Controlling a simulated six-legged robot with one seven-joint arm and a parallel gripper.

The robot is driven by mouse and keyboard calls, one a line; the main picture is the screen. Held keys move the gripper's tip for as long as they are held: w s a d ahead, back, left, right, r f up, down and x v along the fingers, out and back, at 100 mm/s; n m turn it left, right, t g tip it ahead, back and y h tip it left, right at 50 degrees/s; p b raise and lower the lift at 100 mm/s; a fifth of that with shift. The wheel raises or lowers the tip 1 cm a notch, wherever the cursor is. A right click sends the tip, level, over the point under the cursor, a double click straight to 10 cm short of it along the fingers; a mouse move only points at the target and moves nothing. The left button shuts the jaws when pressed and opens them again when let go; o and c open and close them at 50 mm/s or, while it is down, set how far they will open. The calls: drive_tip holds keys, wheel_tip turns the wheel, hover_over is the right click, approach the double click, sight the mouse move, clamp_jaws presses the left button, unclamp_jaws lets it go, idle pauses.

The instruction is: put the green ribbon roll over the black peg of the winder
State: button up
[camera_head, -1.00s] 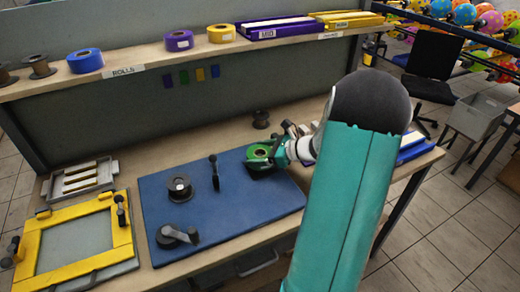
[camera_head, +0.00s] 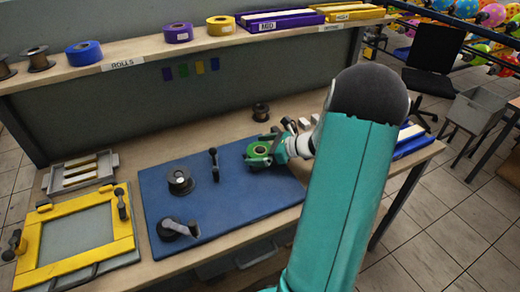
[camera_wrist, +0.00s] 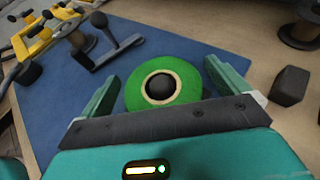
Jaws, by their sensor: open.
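The green ribbon roll (camera_head: 252,151) lies flat at the right back part of the blue board (camera_head: 245,195). In the wrist view the roll (camera_wrist: 188,82) shows from above, with a beige core. A black rounded top (camera_wrist: 160,88) fills much of its hole and looks like the peg standing through it. How low the roll sits cannot be told. My gripper (camera_head: 268,146) is at the roll. In the wrist view my gripper (camera_wrist: 161,72) has its two teal fingers spread on either side of the roll, with gaps showing between them and it.
A dark spool (camera_head: 180,181), an upright black lever (camera_head: 214,164) and a black crank (camera_head: 178,230) stand on the board. A yellow frame (camera_head: 128,225) lies to the left. Another dark spool (camera_head: 260,112) stands behind the board. The shelf (camera_head: 200,50) holds more rolls.

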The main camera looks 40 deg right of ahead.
drive_tip(key=v, duration=1.3)
drive_tip(key=shift+s+d+r, duration=0.15)
drive_tip(key=shift+s+r, duration=0.05)
drive_tip(key=shift+s, duration=0.15)
